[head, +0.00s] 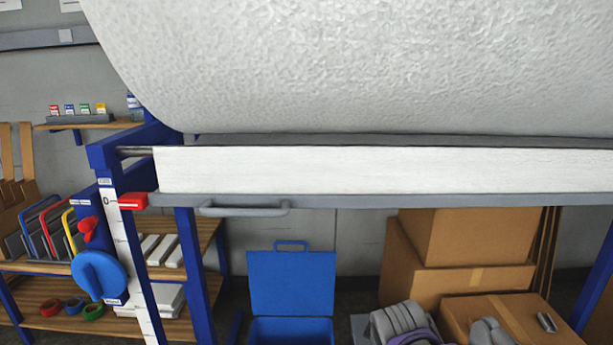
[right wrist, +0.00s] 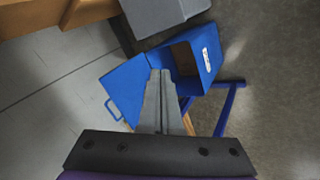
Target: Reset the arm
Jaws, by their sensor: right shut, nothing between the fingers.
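My right gripper (right wrist: 160,74) shows in the right wrist view, its two grey fingers pressed together with nothing between them. It points over the open blue box (right wrist: 182,70) on the floor, whose lid (right wrist: 128,88) lies folded out to the left of the fingers. I cannot tell how far above the box the fingertips are. The same blue box shows in the head view (head: 290,283), low in the middle. Neither gripper can be made out in the head view.
A blue frame (head: 187,262) carries a white roll (head: 350,85) and a white panel (head: 380,170) across the head view. Cardboard boxes (head: 475,237) stand at lower right. Shelves (head: 50,290) with tools and tape rolls are at left.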

